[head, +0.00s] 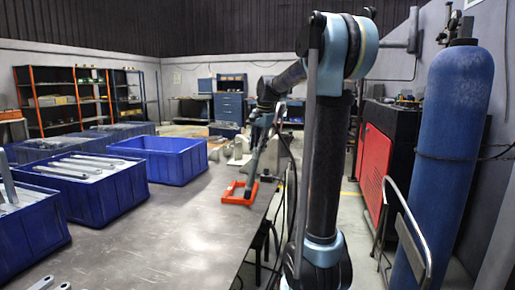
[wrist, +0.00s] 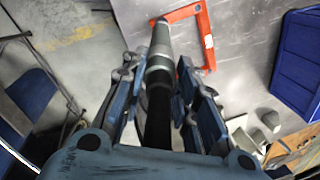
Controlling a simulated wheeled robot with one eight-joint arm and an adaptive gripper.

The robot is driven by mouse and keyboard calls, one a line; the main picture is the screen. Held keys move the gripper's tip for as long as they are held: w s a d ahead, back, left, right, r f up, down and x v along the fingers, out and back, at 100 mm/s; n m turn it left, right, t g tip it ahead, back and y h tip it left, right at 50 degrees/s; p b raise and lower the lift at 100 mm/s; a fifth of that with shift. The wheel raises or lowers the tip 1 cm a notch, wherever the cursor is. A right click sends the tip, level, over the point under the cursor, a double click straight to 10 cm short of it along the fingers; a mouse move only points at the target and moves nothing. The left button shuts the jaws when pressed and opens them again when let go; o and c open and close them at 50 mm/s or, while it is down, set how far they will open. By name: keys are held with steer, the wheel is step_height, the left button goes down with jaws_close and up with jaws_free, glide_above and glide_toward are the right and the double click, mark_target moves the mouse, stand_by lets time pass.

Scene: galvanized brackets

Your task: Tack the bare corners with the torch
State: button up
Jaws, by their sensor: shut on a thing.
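My gripper (head: 262,122) is shut on the torch, a dark, slim cylinder (head: 254,165) that points down at the table's right edge. In the wrist view the torch (wrist: 159,62) runs forward between the fingers of my gripper (wrist: 157,88). Its front end is close to an orange-red angular frame (wrist: 205,40). In the head view this frame (head: 238,199) lies flat on the table by the right edge, under the torch. I cannot tell if the tip touches it. No bare corners can be made out clearly.
Blue bins (head: 88,207) with grey metal pieces line the table's left side. Another blue bin (head: 178,167) stands farther back. Grey blocks (head: 240,148) stand behind the frame. A blue gas cylinder (head: 448,150) stands at right.

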steer(key=shift+r, duration=3)
